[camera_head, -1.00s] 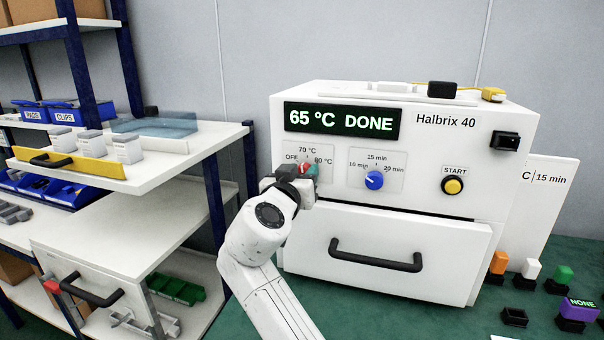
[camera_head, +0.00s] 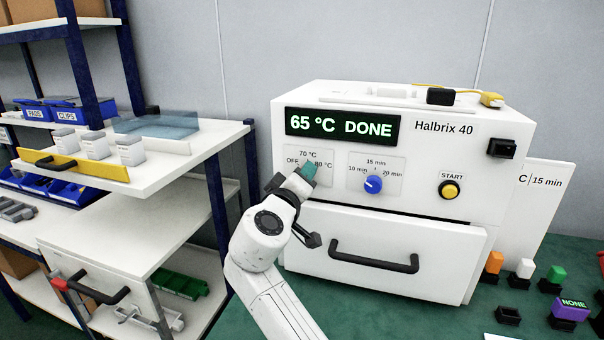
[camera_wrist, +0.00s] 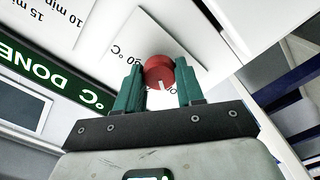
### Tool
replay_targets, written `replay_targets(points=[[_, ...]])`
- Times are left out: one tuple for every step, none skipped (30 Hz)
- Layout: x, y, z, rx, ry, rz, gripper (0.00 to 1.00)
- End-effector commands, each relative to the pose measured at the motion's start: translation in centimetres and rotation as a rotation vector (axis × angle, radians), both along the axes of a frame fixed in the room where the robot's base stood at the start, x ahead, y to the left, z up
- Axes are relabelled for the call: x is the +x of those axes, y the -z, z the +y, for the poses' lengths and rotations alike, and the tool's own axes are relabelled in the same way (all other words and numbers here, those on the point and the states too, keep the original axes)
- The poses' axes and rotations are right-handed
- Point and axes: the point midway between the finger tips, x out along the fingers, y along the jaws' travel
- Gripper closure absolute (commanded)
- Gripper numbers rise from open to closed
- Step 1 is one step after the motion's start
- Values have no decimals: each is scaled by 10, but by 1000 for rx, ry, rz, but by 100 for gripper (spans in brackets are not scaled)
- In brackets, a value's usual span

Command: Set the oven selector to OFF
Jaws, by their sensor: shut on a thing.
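The oven selector is a red round knob (camera_wrist: 159,71) with a white mark. In the wrist view it sits between the two green fingers of my gripper (camera_wrist: 160,85), which are shut on it. The white mark points toward the bottom of that picture, where the label is mostly hidden by the gripper. In the head view my gripper (camera_head: 309,170) covers the knob on the selector plate (camera_head: 322,182). The plate's labels OFF, 70 °C and 80 °C show around it. The oven (camera_head: 455,150) display (camera_head: 342,124) reads 65 °C DONE.
A blue timer knob (camera_head: 373,184) stands right of the selector, with a yellow START button (camera_head: 449,190) farther right. A drawer handle (camera_head: 373,256) juts out below. A shelf unit (camera_head: 180,170) stands to the left.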

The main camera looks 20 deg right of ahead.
Motion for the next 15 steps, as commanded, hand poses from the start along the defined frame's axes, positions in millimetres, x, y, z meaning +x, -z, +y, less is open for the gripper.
replay_targets(points=[[0, -1, 1, -15, -2, 10, 93], [0, -1, 1, -24, -2, 17, 93], [0, -1, 1, -33, -2, 24, 93], [0, -1, 1, -40, -2, 28, 93], [0, -1, 1, -46, -2, 33, 93], [0, 0, 1, -53, -3, 37, 93], [0, 0, 1, -57, -3, 40, 93], [0, 0, 1, -60, -3, 43, 93], [0, 0, 1, -64, -3, 45, 93], [0, 0, 1, -66, -3, 47, 93], [0, 0, 1, -68, -3, 48, 93], [0, 0, 1, -69, -3, 49, 93], [0, 0, 1, -70, -3, 50, 93], [0, 0, 1, -70, -3, 50, 93], [0, 0, 1, -71, -3, 50, 93]])
